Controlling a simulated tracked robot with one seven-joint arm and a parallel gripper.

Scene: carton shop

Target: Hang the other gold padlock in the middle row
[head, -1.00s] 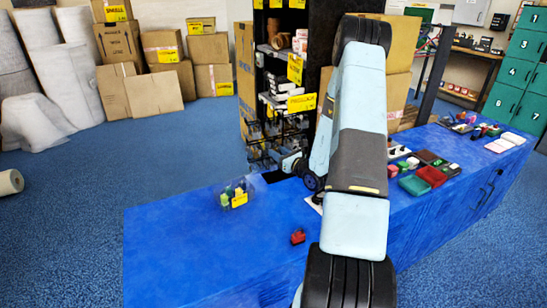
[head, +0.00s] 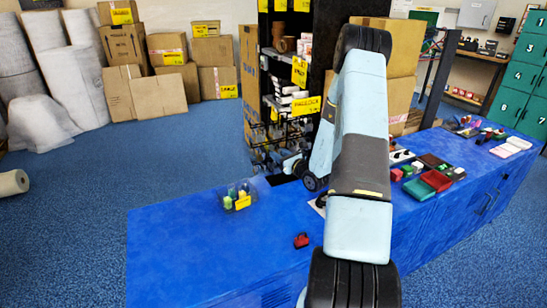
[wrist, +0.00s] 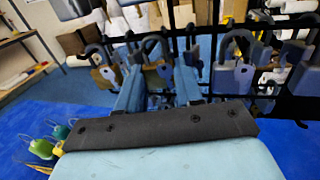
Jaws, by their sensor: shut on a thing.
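My gripper (wrist: 158,78) is shut on a padlock (wrist: 155,48) in the wrist view. The padlock's shackle stands up between the two fingers, and a small gold-brown patch shows low on it. Its body is partly hidden by the fingers. I cannot tell whether the held padlock touches a hook. In the head view my gripper (head: 291,167) is small, in front of the dark rack (head: 268,132).
A clear bin (head: 239,198) with green and yellow items and a yellow label stands on the blue counter (head: 190,255). A red padlock (head: 301,240) lies near the front. Red and green trays (head: 436,180) lie to the right. The counter's left part is clear.

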